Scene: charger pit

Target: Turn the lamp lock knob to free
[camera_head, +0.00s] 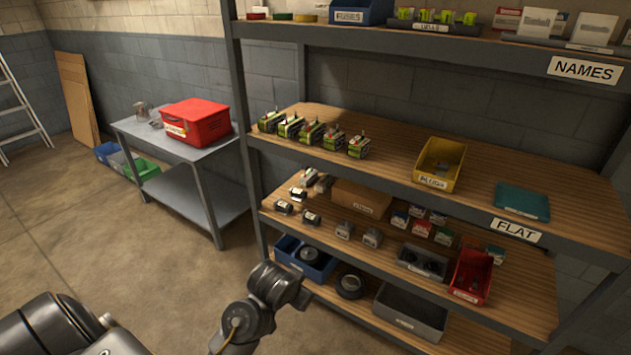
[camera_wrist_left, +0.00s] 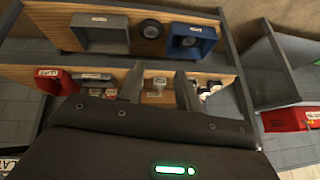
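I cannot make out a lamp lock knob in either view. My left gripper (camera_wrist_left: 158,88) shows in the left wrist view with its two dark fingers apart and nothing between them. It points toward the shelf rack and appears apart from it. In the head view the end of my left arm is at the bottom centre, in front of the lower shelves, and its fingers cannot be made out. My right gripper is in neither view.
The shelf rack (camera_head: 430,203) holds several green-black boxed items (camera_head: 311,131), a yellow bin (camera_head: 440,163), a red bin (camera_head: 471,275) and a grey bin (camera_head: 411,310). A grey side table (camera_head: 183,160) carries a red box (camera_head: 196,121).

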